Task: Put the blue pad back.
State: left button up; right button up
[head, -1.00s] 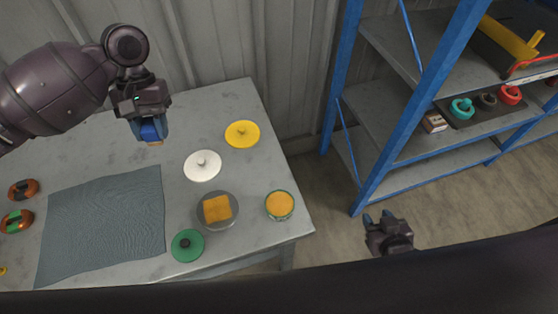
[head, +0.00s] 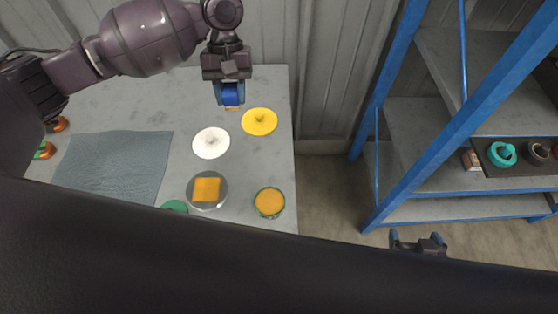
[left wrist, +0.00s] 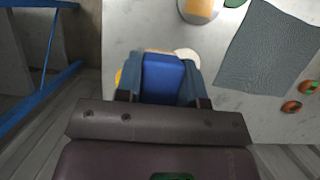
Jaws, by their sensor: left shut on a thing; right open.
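The blue pad (head: 232,93) is between the fingers of my left gripper (head: 230,98), above the far right part of the grey table (head: 275,85). In the left wrist view the blue pad (left wrist: 162,76) fills the space between the two fingers, with a tan edge at its far end. My left gripper is shut on it. My right gripper (head: 418,243) is open and empty, low in front of the blue-framed shelf (head: 425,115).
On the table are a yellow lid (head: 259,122), a white lid (head: 211,143), a dish with an orange square (head: 207,190), a green-rimmed orange jar (head: 269,202) and a grey cloth (head: 115,165). The shelf holds a dark tray with a teal ring (head: 502,154) and a small box (head: 471,160).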

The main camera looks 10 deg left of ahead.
pick_arm(q)
jog(key=w+d+f+n+t+h+b, duration=0.2)
jog(key=w+d+f+n+h+b, duration=0.15)
jog(key=d+f+n, duration=0.4)
pick_arm(e)
jog(key=shift+o, duration=0.2)
jog(key=f, duration=0.4)
jog(key=shift+d+f, duration=0.2)
jog(key=shift+d, duration=0.1)
pick_arm(q)
jog(key=n+b, duration=0.1)
jog(key=b, duration=0.2)
send_over(278, 164)
jog(key=a, duration=0.1)
jog(key=shift+y, duration=0.35)
jog(key=f, duration=1.5)
jog(key=shift+w+f, duration=0.1)
jog(key=shift+w, duration=0.3)
notch_tip(278, 164, down, 4)
jog(key=shift+f+b, duration=0.1)
jog(key=shift+b, duration=0.4)
jog(key=shift+f, duration=0.15)
pick_arm(e)
notch_tip(278, 164, down, 4)
jog(key=shift+a+f, duration=0.1)
jog(key=shift+s+f, duration=0.1)
